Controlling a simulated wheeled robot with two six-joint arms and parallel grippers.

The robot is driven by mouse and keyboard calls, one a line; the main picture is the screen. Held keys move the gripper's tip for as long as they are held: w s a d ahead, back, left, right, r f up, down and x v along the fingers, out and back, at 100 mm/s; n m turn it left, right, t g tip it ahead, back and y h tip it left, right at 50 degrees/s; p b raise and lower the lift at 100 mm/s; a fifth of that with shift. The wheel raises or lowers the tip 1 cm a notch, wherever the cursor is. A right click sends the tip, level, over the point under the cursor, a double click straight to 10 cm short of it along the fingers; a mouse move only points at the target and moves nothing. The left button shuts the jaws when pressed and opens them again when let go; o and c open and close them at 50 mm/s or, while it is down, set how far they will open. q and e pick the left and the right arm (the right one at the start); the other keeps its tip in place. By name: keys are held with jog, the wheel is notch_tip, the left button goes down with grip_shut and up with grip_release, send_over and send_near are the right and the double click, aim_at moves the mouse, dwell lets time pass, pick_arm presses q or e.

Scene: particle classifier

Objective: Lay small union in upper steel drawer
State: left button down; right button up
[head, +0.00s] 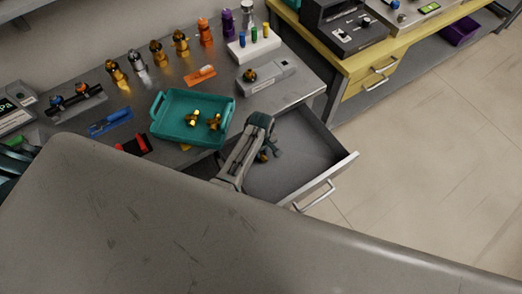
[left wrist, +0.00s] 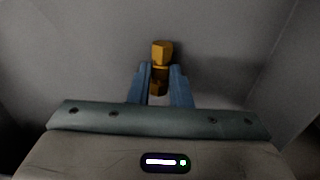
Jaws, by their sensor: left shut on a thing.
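The small union (head: 263,157) is a brass-coloured fitting, held between the fingers of my left gripper (head: 269,154). In the left wrist view the union (left wrist: 161,55) sticks out past the fingertips (left wrist: 160,72) over a plain grey surface. The upper steel drawer (head: 318,154) is pulled out from under the bench, and its visible floor is bare. My left gripper is over or inside the drawer. I cannot tell whether the union touches the drawer floor. I do not make out my right gripper.
A teal tray (head: 158,126) with brass fittings stands on the steel bench (head: 80,122) beside the drawer. Several coloured fittings stand in a row behind it. A white rack (head: 253,46) and a grey device (head: 270,76) are at the back. A yellow bench (head: 350,62) stands to the right.

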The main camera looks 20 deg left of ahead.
pick_arm(q)
jog(key=shift+f, duration=0.15)
jog(key=c, duration=1.3)
grip_release()
jog(key=shift+c, duration=0.2)
jog(key=shift+r, duration=0.6)
notch_tip(320, 180, up, 11)
jog(key=b, duration=0.1)
pick_arm(e)
jog(key=shift+s+f, duration=0.35)
jog(key=shift+s, duration=0.2)
jog(key=shift+s+f, duration=0.35)
jog(key=shift+s, duration=0.2)
